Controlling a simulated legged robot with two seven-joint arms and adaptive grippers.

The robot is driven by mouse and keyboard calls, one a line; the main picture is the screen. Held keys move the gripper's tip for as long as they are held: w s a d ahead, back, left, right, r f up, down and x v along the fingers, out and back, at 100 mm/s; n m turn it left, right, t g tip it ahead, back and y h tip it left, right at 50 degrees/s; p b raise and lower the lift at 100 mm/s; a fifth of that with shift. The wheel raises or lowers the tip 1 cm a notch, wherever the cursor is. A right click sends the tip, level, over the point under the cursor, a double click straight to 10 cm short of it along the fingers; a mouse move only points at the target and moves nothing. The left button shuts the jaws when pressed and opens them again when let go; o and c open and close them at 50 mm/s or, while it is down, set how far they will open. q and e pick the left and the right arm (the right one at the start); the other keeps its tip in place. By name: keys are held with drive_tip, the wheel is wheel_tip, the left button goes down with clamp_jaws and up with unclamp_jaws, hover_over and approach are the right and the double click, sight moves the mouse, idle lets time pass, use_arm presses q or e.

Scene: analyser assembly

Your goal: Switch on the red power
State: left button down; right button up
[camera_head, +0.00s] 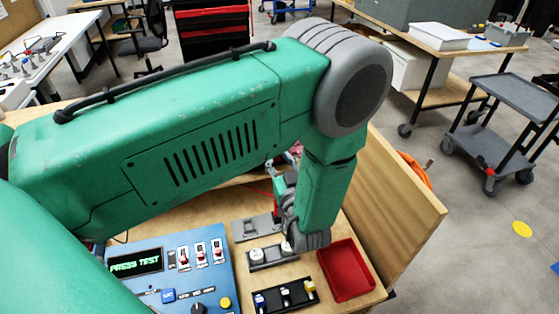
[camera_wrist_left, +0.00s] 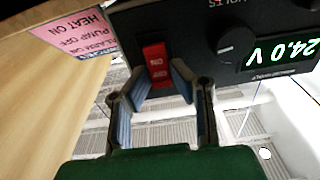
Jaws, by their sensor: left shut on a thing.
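In the left wrist view a red rocker switch (camera_wrist_left: 155,62) with white lettering sits on a black power supply panel (camera_wrist_left: 200,40). The fingers of my left gripper (camera_wrist_left: 158,88) are on either side of the switch, shut on it. A lit green display (camera_wrist_left: 282,54) on the panel reads 24.0 V, upside down in this view, beside a black knob (camera_wrist_left: 238,45). In the head view my left arm bends down over the bench and hides the power supply; the fingertips cannot be made out there. My right gripper is not in view.
In the head view a blue panel (camera_head: 180,270) reads PRESS TEST. A black rack (camera_head: 286,297) with small parts and a red tray (camera_head: 346,270) lie on the wooden bench near the wrist. A pink label (camera_wrist_left: 85,30) shows in the wrist view. A grey cart (camera_head: 502,90) stands right.

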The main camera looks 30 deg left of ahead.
use_arm(q)
drive_tip(key=c, duration=1.4)
unclamp_jaws()
drive_tip(key=shift+w, duration=0.1)
drive_tip(key=shift+c, duration=0.2)
drive_tip(key=shift+d, duration=0.1)
drive_tip(key=v, duration=1.2)
